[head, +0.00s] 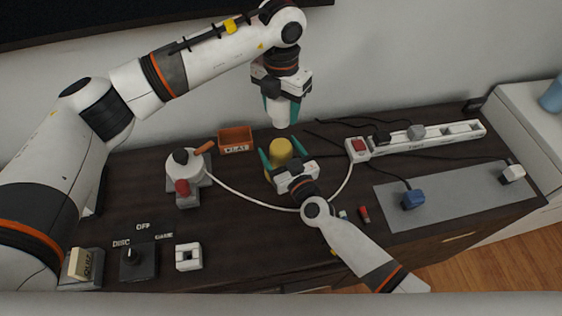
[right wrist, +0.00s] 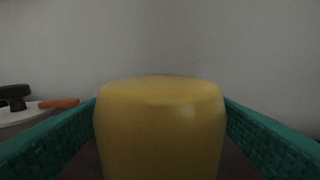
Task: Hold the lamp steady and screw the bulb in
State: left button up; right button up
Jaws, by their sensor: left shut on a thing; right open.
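The yellow lamp body (head: 279,151) stands on the dark cabinet top, near the wall. My right gripper (head: 283,152) is open, with its teal fingers on either side of the lamp. In the right wrist view the lamp (right wrist: 160,130) fills the middle between both fingers; I cannot tell if they touch it. My left gripper (head: 281,107) is shut on a white bulb (head: 281,117) and holds it above the lamp, apart from it. The lamp's socket is not clearly visible, and the base is partly hidden by my right gripper.
An orange bin (head: 235,138) stands left of the lamp. A white device with a red part (head: 186,178) is further left. A white power strip (head: 430,138), a grey mat (head: 450,197) with a blue plug (head: 413,199) and cables lie right. A selector box (head: 138,262) sits front left.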

aim_at(281, 123)
jog(key=c, duration=1.5)
pick_arm(q)
jog(key=shift+f, duration=2.5)
jog(key=shift+f, duration=0.1)
jog(key=shift+f, duration=0.8)
jog(key=shift+f, duration=0.55)
